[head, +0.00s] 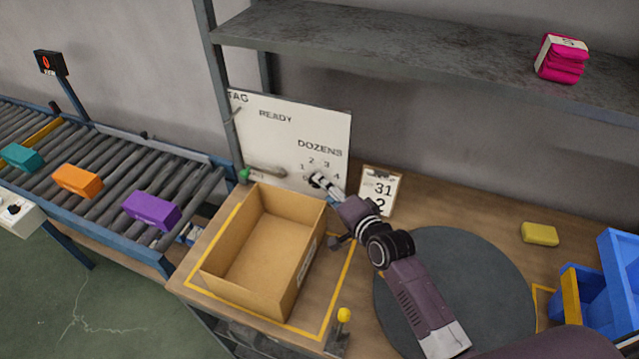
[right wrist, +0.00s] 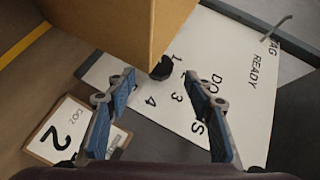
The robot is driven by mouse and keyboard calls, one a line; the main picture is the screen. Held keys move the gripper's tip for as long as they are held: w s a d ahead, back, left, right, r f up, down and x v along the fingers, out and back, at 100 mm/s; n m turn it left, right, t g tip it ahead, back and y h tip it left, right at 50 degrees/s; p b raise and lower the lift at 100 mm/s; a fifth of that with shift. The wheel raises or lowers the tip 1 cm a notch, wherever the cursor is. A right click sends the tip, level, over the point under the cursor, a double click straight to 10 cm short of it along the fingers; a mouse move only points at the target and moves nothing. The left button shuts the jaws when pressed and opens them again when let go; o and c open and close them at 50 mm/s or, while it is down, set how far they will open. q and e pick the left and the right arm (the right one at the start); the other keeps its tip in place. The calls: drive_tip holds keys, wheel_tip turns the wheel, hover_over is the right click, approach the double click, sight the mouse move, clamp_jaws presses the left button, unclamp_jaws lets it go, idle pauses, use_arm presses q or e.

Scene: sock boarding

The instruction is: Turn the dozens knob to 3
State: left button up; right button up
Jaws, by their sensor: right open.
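The white panel (head: 275,135) stands behind the box, marked READY and DOZENS with numbers 1 to 4 around a knob. It also shows in the right wrist view (right wrist: 235,80). The dark dozens knob (right wrist: 161,68) lies beside the numbers, just beyond and between my right fingertips; its pointer setting is not readable. My right gripper (head: 322,184) is at the panel's lower right, covering most of the knob in the head view. In the right wrist view the right gripper (right wrist: 163,90) is open, with nothing between its fingers. My left gripper is not in view.
An open cardboard box (head: 290,275) stands left of my right arm, close to the panel. A clipboard card (head: 382,188) reading 2 stands just right of the gripper. A dark round mat (head: 480,270) lies beneath my arm. A conveyor (head: 110,185) carries coloured blocks at left.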

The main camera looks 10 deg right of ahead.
drive_tip(key=shift+x, duration=2.45)
drive_tip(key=c, duration=1.2)
drive_tip(key=shift+o, duration=0.2)
drive_tip(key=m+t+b, duration=0.1)
drive_tip(key=b, duration=0.6)
drive_tip(key=f+m+t+y+b, duration=0.1)
drive_tip(key=t+b, duration=0.1)
drive_tip(key=b, duration=0.4)
drive_tip(key=shift+s+f+m+t+y+b, duration=0.1)
drive_tip(key=shift+f+m+t+y+b, duration=0.1)
drive_tip(key=shift+m+t+y+b, duration=0.15)
drive_tip(key=shift+r+b, duration=0.15)
drive_tip(key=shift+b, duration=0.2)
drive_tip(key=shift+m, duration=0.25)
drive_tip(key=shift+r, duration=0.1)
